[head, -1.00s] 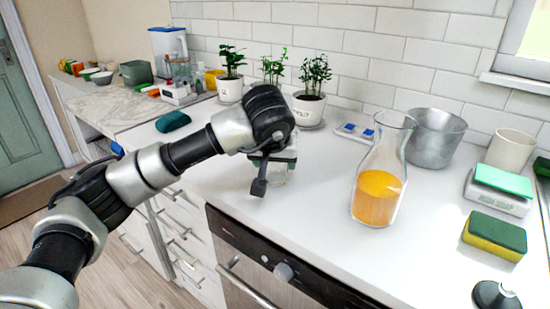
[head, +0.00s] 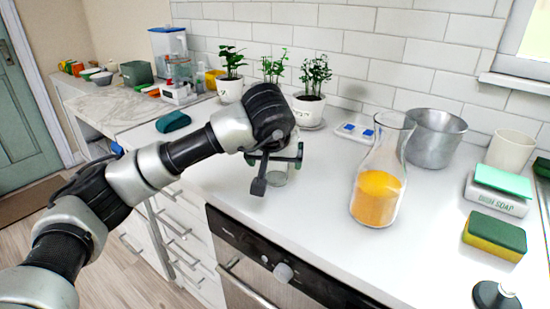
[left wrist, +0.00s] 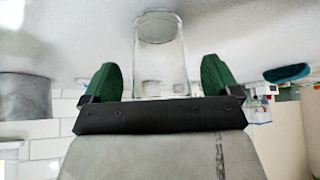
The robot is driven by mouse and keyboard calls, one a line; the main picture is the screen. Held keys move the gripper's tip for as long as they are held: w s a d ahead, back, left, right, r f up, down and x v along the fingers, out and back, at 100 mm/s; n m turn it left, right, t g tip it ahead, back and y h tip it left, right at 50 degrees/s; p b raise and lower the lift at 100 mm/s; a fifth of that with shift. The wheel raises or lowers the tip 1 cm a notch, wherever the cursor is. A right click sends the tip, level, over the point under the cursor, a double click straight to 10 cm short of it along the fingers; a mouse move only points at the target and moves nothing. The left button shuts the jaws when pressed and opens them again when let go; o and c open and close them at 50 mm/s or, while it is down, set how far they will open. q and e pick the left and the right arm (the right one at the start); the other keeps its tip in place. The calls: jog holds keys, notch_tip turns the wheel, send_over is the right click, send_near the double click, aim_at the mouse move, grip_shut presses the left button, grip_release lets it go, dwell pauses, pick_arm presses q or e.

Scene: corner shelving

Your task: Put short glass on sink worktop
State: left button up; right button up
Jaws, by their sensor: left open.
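The short glass (head: 281,174) is clear, looks empty, and stands on the white worktop (head: 322,200), partly hidden behind my left gripper in the head view. In the left wrist view the glass (left wrist: 160,60) appears centred between the two green fingers. My left gripper (head: 277,165) is open, with a finger on either side of the glass and a visible gap to each. Its jaws (left wrist: 160,75) are empty in the wrist view. My right gripper is in no view. No sink basin is visible, so I cannot tell which surface is the sink worktop.
A flask of orange liquid (head: 379,190) and a metal pot (head: 435,140) stand to the right. Potted plants (head: 308,108) stand behind the gripper. A sponge (head: 494,238) and soap scale-like box (head: 497,198) lie far right. The front middle worktop is clear.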

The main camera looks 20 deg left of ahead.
pick_arm(q)
jog(key=v, duration=1.2)
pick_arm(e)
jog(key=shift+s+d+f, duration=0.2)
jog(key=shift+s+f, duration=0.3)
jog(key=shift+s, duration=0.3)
pick_arm(q)
jog(key=shift+f, duration=0.1)
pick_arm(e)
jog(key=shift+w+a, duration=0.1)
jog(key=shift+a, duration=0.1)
